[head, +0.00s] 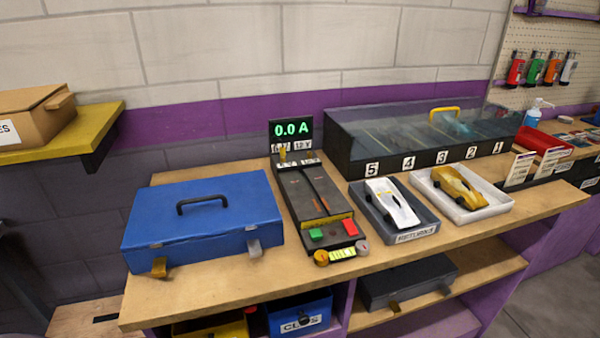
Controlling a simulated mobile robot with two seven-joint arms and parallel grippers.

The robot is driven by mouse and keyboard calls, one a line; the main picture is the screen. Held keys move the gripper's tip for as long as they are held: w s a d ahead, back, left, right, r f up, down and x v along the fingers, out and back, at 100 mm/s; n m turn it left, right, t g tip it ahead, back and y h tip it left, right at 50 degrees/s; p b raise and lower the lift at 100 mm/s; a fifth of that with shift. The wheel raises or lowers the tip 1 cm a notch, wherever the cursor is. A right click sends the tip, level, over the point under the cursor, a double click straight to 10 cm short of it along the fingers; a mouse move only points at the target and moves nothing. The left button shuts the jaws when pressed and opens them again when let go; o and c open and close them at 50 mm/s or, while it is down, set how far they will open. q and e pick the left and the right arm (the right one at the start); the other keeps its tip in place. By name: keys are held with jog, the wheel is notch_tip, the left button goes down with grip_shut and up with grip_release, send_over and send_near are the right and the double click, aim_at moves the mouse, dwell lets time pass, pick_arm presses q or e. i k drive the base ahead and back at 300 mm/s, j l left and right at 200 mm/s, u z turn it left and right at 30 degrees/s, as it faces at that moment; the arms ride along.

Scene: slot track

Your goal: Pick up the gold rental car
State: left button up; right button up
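The gold car (460,187) lies in a white tray (487,211) on the right part of the wooden counter. It is a low slot car with dark wheels, set at a slant in the tray. A white car (393,203) lies in a grey labelled tray (425,222) just left of it. Neither of my grippers shows in the head view.
A blue case (203,225) with a black handle fills the counter's left. A black test unit (315,200) with a 0.0 A display (291,131) stands mid-counter. A numbered clear-lidded case (380,130) stands behind the trays. The counter's front strip (440,245) is clear.

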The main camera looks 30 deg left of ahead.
aim_at(450, 180)
jog(key=i+l+u, duration=0.1)
jog(key=u, duration=0.3)
jog(key=l+u, duration=0.15)
jog(key=u, duration=0.25)
jog(key=l+u, duration=0.15)
jog(key=u, duration=0.2)
jog(key=i+l+u, duration=0.1)
jog(key=l+u, duration=0.35)
jog(key=l, duration=0.4)
